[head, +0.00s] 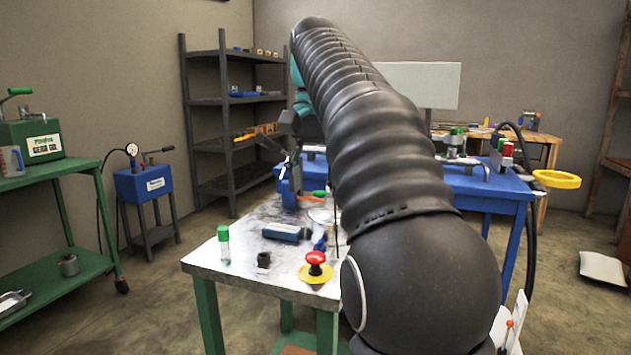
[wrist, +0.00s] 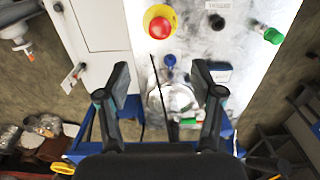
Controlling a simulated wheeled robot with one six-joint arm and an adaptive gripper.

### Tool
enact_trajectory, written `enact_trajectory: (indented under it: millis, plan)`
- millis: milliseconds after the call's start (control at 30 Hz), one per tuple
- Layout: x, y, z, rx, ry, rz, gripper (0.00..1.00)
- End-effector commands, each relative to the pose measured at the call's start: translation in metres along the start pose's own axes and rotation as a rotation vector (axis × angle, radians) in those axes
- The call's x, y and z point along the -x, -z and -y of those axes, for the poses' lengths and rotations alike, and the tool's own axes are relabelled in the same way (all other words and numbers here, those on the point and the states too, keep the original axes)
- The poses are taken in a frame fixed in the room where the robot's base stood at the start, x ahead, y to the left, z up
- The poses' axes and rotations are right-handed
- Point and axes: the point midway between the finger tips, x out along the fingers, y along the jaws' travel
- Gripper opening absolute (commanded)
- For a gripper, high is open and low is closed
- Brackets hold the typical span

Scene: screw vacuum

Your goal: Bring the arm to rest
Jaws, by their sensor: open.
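My gripper (wrist: 160,76) is open and empty in the wrist view, with its two dark fingers apart above the metal-topped table. In the head view my gripper (head: 284,150) shows small beyond my arm, at the left of it. My dark ribbed arm is stretched forward and up over the right side of the table and hides part of it. Between the fingers in the wrist view lie a clear round item (wrist: 172,98) and a thin dark rod. I cannot tell their heights; nothing touches the fingertips.
The metal table (head: 215,262) holds a red button (head: 315,258) on a yellow base, a green-capped bottle (head: 223,246), a dark blue tool (head: 287,232) and a blue vise (head: 289,184). A blue table (head: 488,184) stands behind. A green bench (head: 60,172) is left, with open floor between.

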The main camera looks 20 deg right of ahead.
Motion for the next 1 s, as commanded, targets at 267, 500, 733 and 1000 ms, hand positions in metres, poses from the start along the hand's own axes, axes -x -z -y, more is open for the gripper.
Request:
enact_trajectory:
  millis: [267,500,733,1000]
  plan:
    - [0.0,0.0,0.0,0.0,0.0,0.0,0.67]
    - [0.0,-0.001,0.0,0.004,0.001,-0.002,0.67]
    - [-0.013,-0.021,-0.001,0.083,0.027,-0.043,0.67]
    - [-0.051,-0.062,-0.007,0.247,0.075,-0.133,0.67]
